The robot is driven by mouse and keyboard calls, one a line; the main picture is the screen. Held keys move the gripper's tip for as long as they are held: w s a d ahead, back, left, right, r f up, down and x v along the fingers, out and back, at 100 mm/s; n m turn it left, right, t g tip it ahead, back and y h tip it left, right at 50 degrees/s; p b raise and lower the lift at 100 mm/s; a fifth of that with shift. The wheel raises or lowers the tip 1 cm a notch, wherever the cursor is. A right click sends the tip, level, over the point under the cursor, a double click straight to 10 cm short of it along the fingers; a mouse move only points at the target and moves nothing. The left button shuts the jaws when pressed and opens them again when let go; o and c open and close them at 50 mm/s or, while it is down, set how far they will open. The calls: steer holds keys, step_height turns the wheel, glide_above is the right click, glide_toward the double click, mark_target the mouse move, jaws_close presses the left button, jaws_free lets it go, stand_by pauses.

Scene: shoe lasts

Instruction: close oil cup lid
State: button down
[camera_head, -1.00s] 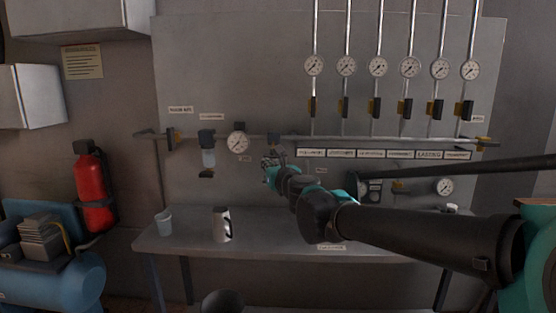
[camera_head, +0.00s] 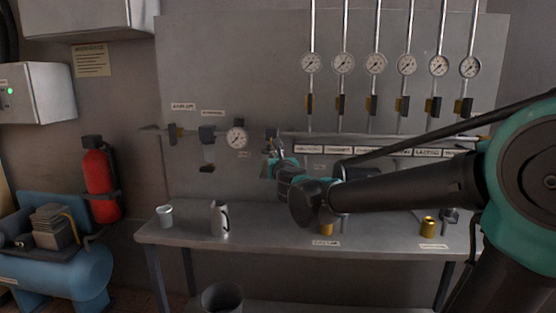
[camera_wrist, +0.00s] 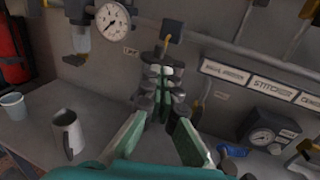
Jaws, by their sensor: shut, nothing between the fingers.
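A brass cup (camera_head: 428,227), possibly the oil cup, stands toward the right of the bench, with a dark piece beside it. A second brass piece (camera_head: 326,228) shows partly behind my arm. I cannot tell which is the oil cup, and its lid is not clear. My gripper (camera_head: 273,151) is raised above the bench in front of the wall panel, well left of the brass cup. In the wrist view my gripper (camera_wrist: 163,97) is shut and empty, with a dark fitting on the pipe behind its fingers. No brass cup shows clearly there.
A white cup (camera_head: 165,216) and a metal jug (camera_head: 219,218) stand on the left of the bench (camera_head: 270,232). The pipe carries a gauge (camera_head: 236,138) and fittings. A fire extinguisher (camera_head: 98,178) and blue compressor (camera_head: 60,272) are at left. My arm crosses above the bench's right half.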

mark_target(268, 147)
steer(key=x, duration=0.9)
steer(key=shift+w, duration=0.2)
steer(key=shift+w+a, duration=0.4)
steer(key=shift+w, duration=0.3)
steer(key=shift+s, duration=0.15)
